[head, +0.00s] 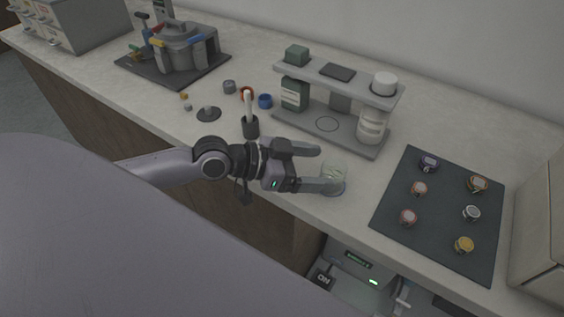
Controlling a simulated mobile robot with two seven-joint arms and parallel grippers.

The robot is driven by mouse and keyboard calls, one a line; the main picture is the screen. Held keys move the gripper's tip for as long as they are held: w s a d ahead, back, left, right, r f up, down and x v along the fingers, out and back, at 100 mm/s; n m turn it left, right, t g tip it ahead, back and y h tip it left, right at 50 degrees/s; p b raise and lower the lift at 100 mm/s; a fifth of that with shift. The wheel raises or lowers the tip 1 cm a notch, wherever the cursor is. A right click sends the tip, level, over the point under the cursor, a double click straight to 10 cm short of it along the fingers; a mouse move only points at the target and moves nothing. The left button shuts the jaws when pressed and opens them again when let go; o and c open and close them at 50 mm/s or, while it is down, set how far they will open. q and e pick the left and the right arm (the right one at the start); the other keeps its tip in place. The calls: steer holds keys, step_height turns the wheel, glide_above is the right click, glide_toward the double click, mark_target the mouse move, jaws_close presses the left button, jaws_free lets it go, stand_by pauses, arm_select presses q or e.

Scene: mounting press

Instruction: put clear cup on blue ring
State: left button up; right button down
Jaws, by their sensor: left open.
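The clear cup (336,170) stands upright near the front edge of the counter. A pale grey-blue round edge shows at its foot; I cannot tell whether it is part of the cup. My left gripper (329,169) is open, its two fingers reaching right, with the cup at the fingertips. The lower finger hides part of the cup's base, and I cannot tell whether either finger touches it. My right gripper is not in view.
A grey two-level stand (288,118) with bottles and a white-lidded jar is behind the gripper. A dark mat (440,209) with several small coloured items lies right. A dark upright tool (250,127) stands near the wrist.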

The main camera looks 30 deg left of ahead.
arm_select(q)
steer(key=b+v, duration=0.1)
steer(key=v, duration=0.5)
steer(key=shift+f, duration=0.1)
steer(key=shift+s+a+r, duration=0.35)
steer(key=shift+s+a, duration=0.05)
stand_by(0.4)
